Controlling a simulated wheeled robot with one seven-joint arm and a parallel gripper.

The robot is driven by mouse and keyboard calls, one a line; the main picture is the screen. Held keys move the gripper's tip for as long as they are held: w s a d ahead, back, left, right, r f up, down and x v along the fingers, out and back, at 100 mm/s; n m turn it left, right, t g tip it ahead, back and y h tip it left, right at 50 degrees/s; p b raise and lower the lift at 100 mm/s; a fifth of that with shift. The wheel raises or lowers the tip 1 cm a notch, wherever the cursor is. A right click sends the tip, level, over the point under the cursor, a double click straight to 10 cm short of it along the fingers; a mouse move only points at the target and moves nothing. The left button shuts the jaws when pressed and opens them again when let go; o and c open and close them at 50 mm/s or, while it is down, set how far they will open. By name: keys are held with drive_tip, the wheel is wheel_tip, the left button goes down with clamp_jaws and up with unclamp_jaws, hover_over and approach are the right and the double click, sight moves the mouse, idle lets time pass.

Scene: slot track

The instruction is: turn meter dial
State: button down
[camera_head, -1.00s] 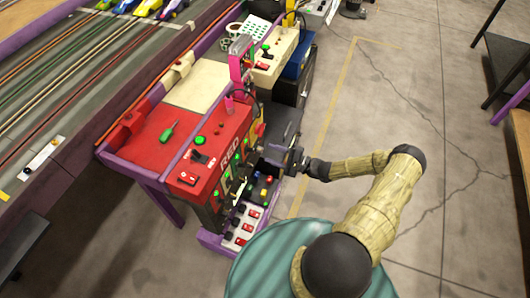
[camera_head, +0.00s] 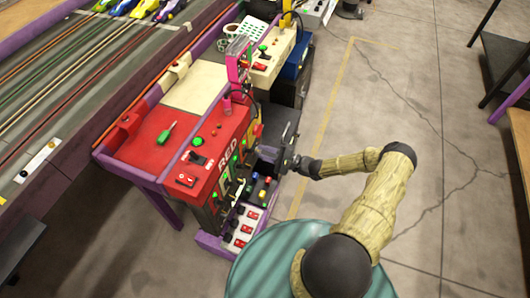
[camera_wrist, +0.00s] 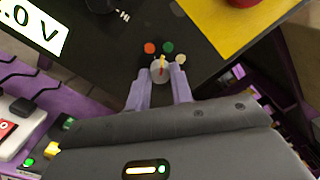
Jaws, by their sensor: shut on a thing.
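The meter dial (camera_wrist: 158,74) is a small round grey knob with a yellow and red pointer, on a dark panel (camera_wrist: 118,45) in the wrist view. My gripper (camera_wrist: 159,80) has its two pale purple fingers closed on either side of the knob. A red, a green and a whitish dot sit around the knob's far side. A lit display (camera_wrist: 28,32) at upper left shows part of a reading, ending in ".0 V". In the head view my gripper (camera_head: 272,160) is at the front of the red console, and the dial cannot be made out there.
The red console (camera_head: 150,150) carries switches, buttons and a green screwdriver (camera_head: 166,133). A switch panel (camera_head: 243,226) with red rockers sits low at its front. A slot track (camera_head: 70,70) runs at left. Open concrete floor (camera_head: 440,130) lies to the right.

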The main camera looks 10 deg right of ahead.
drive_tip(key=shift+w+a, duration=0.1)
drive_tip(key=shift+a, duration=0.05)
drive_tip(key=shift+m, duration=0.4)
drive_tip(key=m, duration=1.2)
drive_tip(key=m+p, duration=0.1)
drive_tip(key=m, duration=0.6)
drive_tip(key=shift+w+d+r, duration=0.1)
drive_tip(key=shift+w+d, duration=0.05)
drive_tip(key=shift+d, duration=0.15)
drive_tip(key=c, duration=1.2)
unclamp_jaws()
drive_tip(key=shift+c, duration=0.2)
drive_tip(key=shift+a, duration=0.1)
